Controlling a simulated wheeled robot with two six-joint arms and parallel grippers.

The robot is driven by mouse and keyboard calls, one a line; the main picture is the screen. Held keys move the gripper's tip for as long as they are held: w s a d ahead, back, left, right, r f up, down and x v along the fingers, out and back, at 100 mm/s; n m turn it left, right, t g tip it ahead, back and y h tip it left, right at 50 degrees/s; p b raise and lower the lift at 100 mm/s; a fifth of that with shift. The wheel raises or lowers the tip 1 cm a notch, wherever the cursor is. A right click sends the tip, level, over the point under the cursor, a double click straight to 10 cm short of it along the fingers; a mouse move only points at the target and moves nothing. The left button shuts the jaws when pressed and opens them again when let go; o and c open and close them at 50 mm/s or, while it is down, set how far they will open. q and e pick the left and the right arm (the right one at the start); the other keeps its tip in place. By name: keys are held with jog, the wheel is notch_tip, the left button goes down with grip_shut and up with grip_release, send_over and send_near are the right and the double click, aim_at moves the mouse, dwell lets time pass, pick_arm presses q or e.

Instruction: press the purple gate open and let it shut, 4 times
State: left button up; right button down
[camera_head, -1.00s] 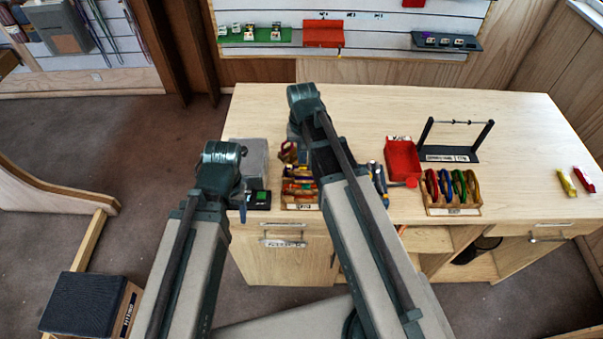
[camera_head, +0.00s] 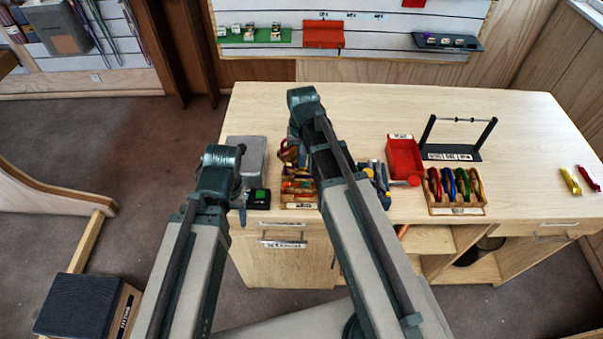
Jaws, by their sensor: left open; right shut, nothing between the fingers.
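No purple gate can be made out for certain. A wooden rack (camera_head: 457,211) at the front right of the bench holds several coloured carabiner-like pieces, and a blue-purple one (camera_head: 448,184) stands among red, green and orange ones. Whether it has a purple gate is too small to tell. My two arms rise from the bottom of the view; the left one bends near the bench's front left corner and the right one bends over the bench. Both grippers are hidden behind my own arm links, so their fingers do not show.
The bench (camera_head: 360,110) also carries a grey block (camera_head: 250,152), a tool holder (camera_head: 298,205), a red bin (camera_head: 404,156) and a dark stand with a bar (camera_head: 450,153). Yellow and red pieces lie far right. The back of the bench is clear.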

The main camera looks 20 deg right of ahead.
jog(key=shift+r, duration=0.1)
notch_tip(320, 180, up, 7)
jog(key=p, duration=0.7)
dwell(0.5)
jog(key=shift+f+b, duration=2.2)
jog(key=shift+f, duration=0.15)
jog(key=shift+f, duration=0.2)
dwell(1.0)
jog(key=shift+f+b, duration=0.7)
jog(key=shift+b, duration=0.25)
jog(key=shift+f, duration=0.25)
notch_tip(320, 180, up, 7)
jog(key=p, duration=0.6)
jog(key=shift+f, duration=0.1)
